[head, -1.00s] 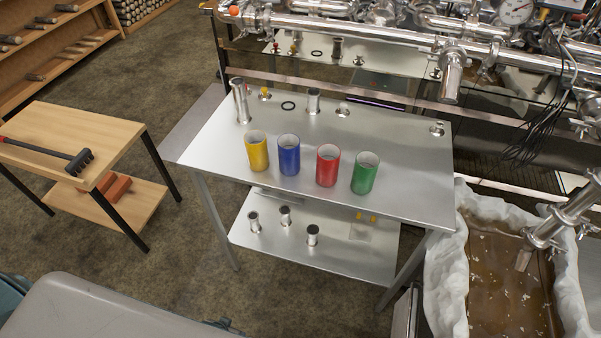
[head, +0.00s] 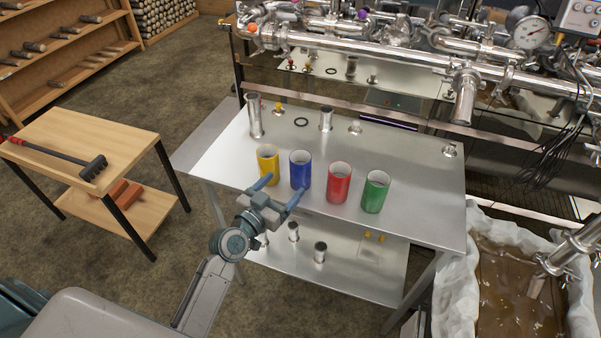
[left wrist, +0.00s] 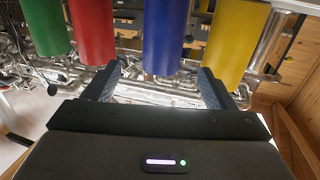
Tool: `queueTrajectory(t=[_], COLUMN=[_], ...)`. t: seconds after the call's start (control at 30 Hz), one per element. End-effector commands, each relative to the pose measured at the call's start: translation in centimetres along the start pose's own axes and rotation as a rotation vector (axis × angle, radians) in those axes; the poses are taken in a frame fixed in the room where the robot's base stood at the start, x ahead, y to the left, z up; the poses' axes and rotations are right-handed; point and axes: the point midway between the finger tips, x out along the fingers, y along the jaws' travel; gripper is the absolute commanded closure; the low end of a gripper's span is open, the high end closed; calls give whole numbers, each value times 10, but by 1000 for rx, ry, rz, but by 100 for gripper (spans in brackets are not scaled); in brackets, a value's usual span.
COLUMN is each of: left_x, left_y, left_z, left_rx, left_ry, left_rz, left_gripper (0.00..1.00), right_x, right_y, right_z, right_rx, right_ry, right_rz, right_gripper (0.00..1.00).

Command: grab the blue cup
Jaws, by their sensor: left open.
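The blue cup (head: 300,170) stands upright on the steel table between the yellow cup (head: 268,164) and the red cup (head: 339,183). The green cup (head: 375,191) stands at the right end of the row. My left gripper (head: 280,190) is open and empty at the table's front edge, its fingers pointing toward the cups. In the left wrist view the blue cup (left wrist: 165,38) shows ahead, between the lines of the two fingers (left wrist: 157,82). I cannot tell whether a finger touches a cup. My right gripper is not in view.
The steel table (head: 410,220) also bears metal tubes (head: 255,116) and a dark ring (head: 301,122) behind the cups. Steel piping (head: 370,60) runs along the back. A lined bin of brown liquid (head: 500,290) stands at right, a wooden table (head: 120,140) at left.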

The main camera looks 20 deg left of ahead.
Motion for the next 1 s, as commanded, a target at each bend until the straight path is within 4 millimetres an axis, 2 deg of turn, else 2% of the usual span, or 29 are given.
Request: queueTrajectory(t=[0.13,0.33,0.57,0.83,1.0], left_x=[16,48,66,103,112], left_y=[-5,-6,-5,-4,-4], left_z=[-8,-8,-8,-8,-6], left_rx=[-4,-4,-4,-4,-4], left_ry=[31,28,27,26,26], left_rz=[-20,-19,-18,-18,-18], left_gripper=[22,22,22,22,22], right_x=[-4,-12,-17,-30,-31], right_y=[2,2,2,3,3], right_z=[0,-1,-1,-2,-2], right_rx=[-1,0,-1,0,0], right_ry=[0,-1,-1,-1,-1], right_rz=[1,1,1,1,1], right_gripper=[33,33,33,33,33])
